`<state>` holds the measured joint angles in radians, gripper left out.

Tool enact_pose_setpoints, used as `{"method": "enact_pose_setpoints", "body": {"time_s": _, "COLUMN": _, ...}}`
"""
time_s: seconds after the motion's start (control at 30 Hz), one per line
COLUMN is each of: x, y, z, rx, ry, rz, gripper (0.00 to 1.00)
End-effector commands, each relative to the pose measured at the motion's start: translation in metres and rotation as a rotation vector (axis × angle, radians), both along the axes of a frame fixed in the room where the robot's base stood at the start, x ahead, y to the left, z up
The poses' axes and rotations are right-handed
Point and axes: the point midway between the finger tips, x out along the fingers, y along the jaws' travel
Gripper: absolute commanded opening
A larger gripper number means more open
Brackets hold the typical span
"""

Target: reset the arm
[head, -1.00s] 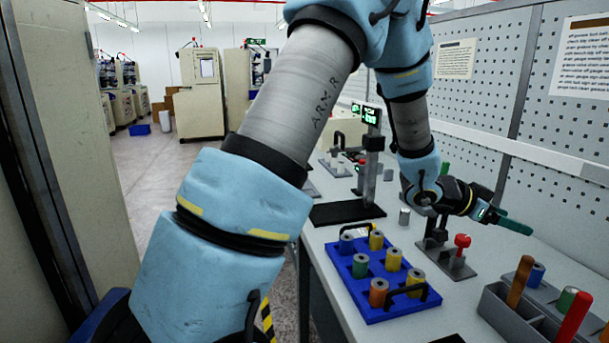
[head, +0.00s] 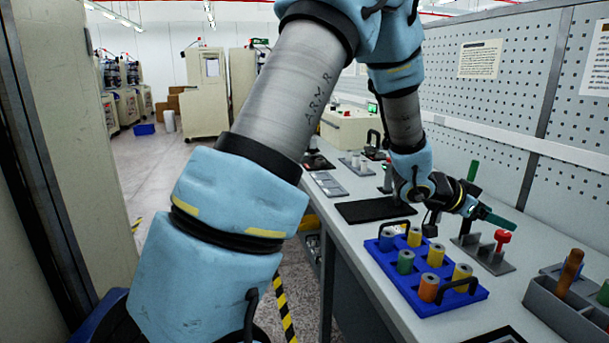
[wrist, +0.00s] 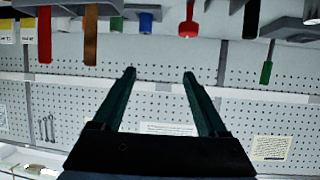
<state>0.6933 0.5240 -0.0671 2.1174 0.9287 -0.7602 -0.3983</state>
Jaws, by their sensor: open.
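My gripper (head: 497,218) is at the right of the head view, above the bench and pointing toward the pegboard wall. In the wrist view its two dark green fingers (wrist: 160,76) stand apart with nothing between them. My arm is bent, with its forearm hanging down over the bench. The wrist picture appears upside down, with the bench things along its top edge.
A blue tray (head: 403,292) of colored spools sits on the bench near my gripper. A red-topped tool (head: 502,237) stands in a grey stand close by. A grey bin (head: 560,312) is at the front right. The pegboard (head: 510,120) stands behind. A black mat (head: 376,209) lies bare.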

Motion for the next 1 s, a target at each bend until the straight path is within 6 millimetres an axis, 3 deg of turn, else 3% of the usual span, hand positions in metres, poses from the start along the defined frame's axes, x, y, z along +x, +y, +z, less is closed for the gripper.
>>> {"method": "enact_pose_setpoints", "body": {"time_s": 0.27, "x": 0.04, "y": 0.047, "z": -0.013, "rx": 0.083, "ry": -0.007, "rz": 0.167, "gripper": 0.76}}
{"method": "enact_pose_setpoints", "body": {"time_s": 0.47, "x": 0.075, "y": 0.11, "z": -0.029, "rx": 0.186, "ry": 0.009, "rz": 0.355, "gripper": 0.76}}
{"method": "enact_pose_setpoints", "body": {"time_s": 0.57, "x": 0.091, "y": 0.159, "z": -0.041, "rx": 0.261, "ry": 0.036, "rz": 0.483, "gripper": 0.76}}
{"method": "enact_pose_setpoints", "body": {"time_s": 0.73, "x": 0.097, "y": 0.276, "z": -0.071, "rx": 0.437, "ry": 0.154, "rz": 0.763, "gripper": 0.76}}
{"method": "enact_pose_setpoints", "body": {"time_s": 0.9, "x": 0.055, "y": 0.385, "z": -0.101, "rx": 0.599, "ry": 0.371, "rz": 1.012, "gripper": 0.76}}
{"method": "enact_pose_setpoints", "body": {"time_s": 1.0, "x": 0.016, "y": 0.429, "z": -0.115, "rx": 0.666, "ry": 0.519, "rz": 1.113, "gripper": 0.76}}
